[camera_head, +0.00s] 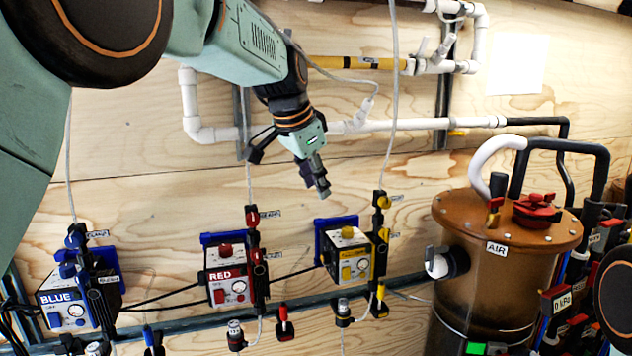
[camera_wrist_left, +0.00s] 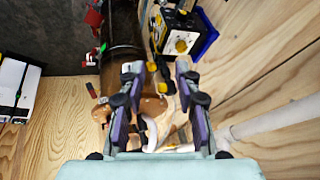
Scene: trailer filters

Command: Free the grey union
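I cannot tell for certain which fitting is the grey union. A white fitting with a grey handle (camera_head: 437,262) sticks out of the left side of the brown AIR tank (camera_head: 470,290). My left gripper (camera_head: 318,184) hangs in front of the plywood wall, above the yellow-labelled box and left of the tank, touching nothing visible. In the left wrist view its two fingers (camera_wrist_left: 159,78) are apart with nothing held between them. The tank (camera_wrist_left: 124,35) shows beyond the fingers there. My right gripper is out of view.
Boxes labelled BLUE (camera_head: 68,305) and RED (camera_head: 229,283) and a yellow-labelled box (camera_head: 347,257) line the wall, with valves and hoses beside them. A white pipe (camera_head: 400,125) runs along the wall behind my left arm. Red-handled valves (camera_head: 585,325) crowd the right side.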

